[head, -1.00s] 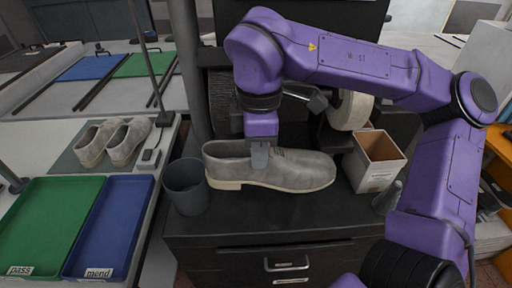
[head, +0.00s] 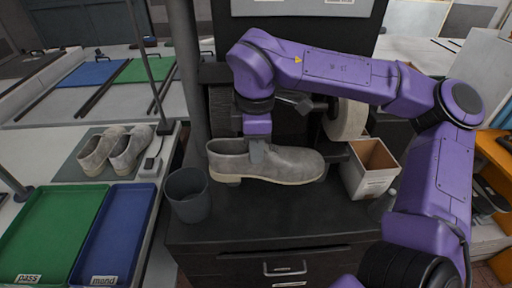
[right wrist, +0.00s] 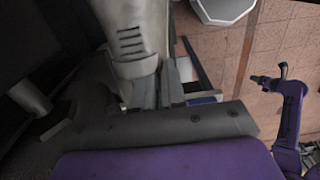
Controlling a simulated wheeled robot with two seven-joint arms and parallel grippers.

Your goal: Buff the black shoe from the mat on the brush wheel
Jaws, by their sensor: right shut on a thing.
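My right gripper (head: 257,150) is shut on a grey shoe (head: 292,165) and grips it at the opening. No black shoe shows. The shoe is over the dark cabinet top, toe to the right, in front of a dark brush wheel (head: 222,112) and a cream wheel (head: 347,118). I cannot tell if it touches either wheel. In the right wrist view the shoe (right wrist: 130,35) fills the upper middle. A grey pair of shoes (head: 128,150) stands on the mat (head: 70,172) at the left. My left gripper (right wrist: 270,77) shows small in the right wrist view; its jaw opening is unclear.
A dark grey bin (head: 188,195) and an open box (head: 371,170) stand on the cabinet (head: 270,222) either side of the shoe. A green pass tray (head: 55,225) and a blue mend tray (head: 120,230) lie at the left. A grey post rises behind the bin.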

